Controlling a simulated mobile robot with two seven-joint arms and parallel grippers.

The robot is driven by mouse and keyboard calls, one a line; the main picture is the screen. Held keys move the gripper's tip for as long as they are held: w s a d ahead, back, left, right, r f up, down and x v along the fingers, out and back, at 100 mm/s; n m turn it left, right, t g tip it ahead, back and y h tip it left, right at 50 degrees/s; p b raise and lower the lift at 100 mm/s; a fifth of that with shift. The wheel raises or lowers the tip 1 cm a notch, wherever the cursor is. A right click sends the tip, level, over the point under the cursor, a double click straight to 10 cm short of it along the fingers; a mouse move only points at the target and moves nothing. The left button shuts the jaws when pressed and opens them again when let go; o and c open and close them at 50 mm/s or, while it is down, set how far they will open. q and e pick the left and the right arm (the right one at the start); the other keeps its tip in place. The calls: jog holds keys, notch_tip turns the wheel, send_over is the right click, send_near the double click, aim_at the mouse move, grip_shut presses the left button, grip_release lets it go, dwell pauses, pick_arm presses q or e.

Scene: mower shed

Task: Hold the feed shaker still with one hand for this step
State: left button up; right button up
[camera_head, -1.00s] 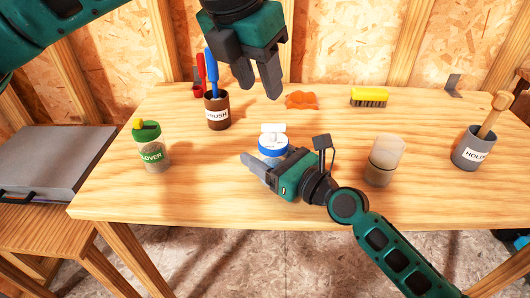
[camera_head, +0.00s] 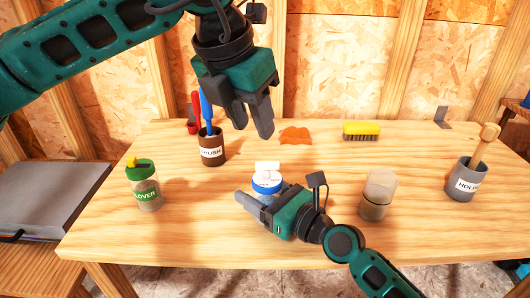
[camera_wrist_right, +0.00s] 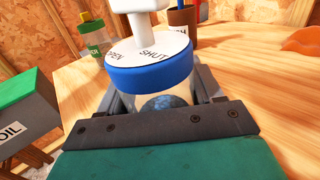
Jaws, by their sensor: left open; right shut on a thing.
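The feed shaker has a blue-rimmed lid (camera_head: 267,184) with a white top and handle, and stands on the workbench. In the right wrist view its lid (camera_wrist_right: 150,65) reads OPEN and SHUT, and its clear body below has dark contents. My right gripper (camera_head: 258,199) is shut around the shaker's body, one finger on each side, below the lid. My left gripper (camera_head: 254,130) is open and empty, higher up in the head view, above and behind the shaker. The shaker's lower body is mostly hidden by my right gripper.
On the workbench (camera_head: 180,235) stand a green-lidded clover shaker (camera_head: 147,193), a brown brush cup (camera_head: 212,150), a clear jar (camera_head: 376,198) and a grey holder (camera_head: 462,182) with a wooden tool. An orange piece (camera_head: 295,135) and a yellow brush (camera_head: 361,130) lie behind.

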aim_at(266, 162)
pick_arm(q)
jog(key=shift+c, duration=0.2)
jog(key=w+a+r+m+g+h, duration=0.1)
jog(key=w+a+m+g+h, duration=0.15)
jog(key=m, duration=0.75)
jog(key=x, duration=1)
jog(key=shift+f, duration=0.35)
grip_shut()
